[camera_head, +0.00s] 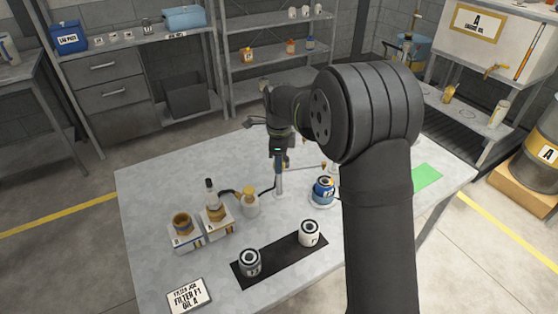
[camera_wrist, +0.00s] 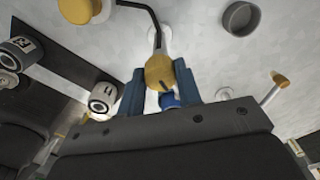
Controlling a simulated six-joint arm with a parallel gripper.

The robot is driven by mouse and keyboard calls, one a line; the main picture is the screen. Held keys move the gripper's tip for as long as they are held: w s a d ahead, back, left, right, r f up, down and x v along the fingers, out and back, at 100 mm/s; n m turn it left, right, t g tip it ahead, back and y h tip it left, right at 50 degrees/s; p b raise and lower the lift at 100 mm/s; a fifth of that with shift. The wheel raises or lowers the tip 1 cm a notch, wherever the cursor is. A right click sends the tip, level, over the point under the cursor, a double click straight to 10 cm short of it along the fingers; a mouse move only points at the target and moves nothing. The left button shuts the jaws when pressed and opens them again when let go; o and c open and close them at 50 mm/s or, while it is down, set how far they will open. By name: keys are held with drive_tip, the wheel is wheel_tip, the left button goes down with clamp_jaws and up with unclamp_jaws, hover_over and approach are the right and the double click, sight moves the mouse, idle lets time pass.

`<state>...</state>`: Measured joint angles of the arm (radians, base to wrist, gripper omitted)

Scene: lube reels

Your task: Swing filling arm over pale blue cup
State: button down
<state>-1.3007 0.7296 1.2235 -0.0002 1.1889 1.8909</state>
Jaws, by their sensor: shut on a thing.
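My gripper (camera_wrist: 160,88) has blue fingers shut on the yellow knob (camera_wrist: 159,70) of what looks like the filling arm. A dark bent tube (camera_wrist: 150,20) runs to the white post (camera_wrist: 163,42) beside the knob. In the head view the post (camera_head: 279,184) stands on the table, under my gripper (camera_head: 281,160), whose fingertips are hard to make out. A blue cup-like can (camera_head: 323,190) with an orange top sits on a white disc, right of the post. A blue patch (camera_wrist: 171,101) shows behind the knob; I cannot tell whether it is the same can.
A yellow-topped jar (camera_head: 249,201), a bottle (camera_head: 212,197) and a brown cup (camera_head: 182,224) stand to the left. Two black-and-white cans (camera_head: 250,263) (camera_head: 309,233) stand on a black mat (camera_head: 280,258). A label card (camera_head: 187,296) lies front left. The far-left tabletop is clear.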

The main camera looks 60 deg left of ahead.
drive_tip(key=shift+m, duration=1.6)
drive_tip(key=c, duration=1)
unclamp_jaws()
drive_tip(key=shift+c, duration=0.2)
wheel_tip(320, 180, up, 18)
drive_tip(key=shift+f, duration=0.25)
wheel_tip(320, 180, down, 18)
drive_tip(key=shift+r, duration=0.25)
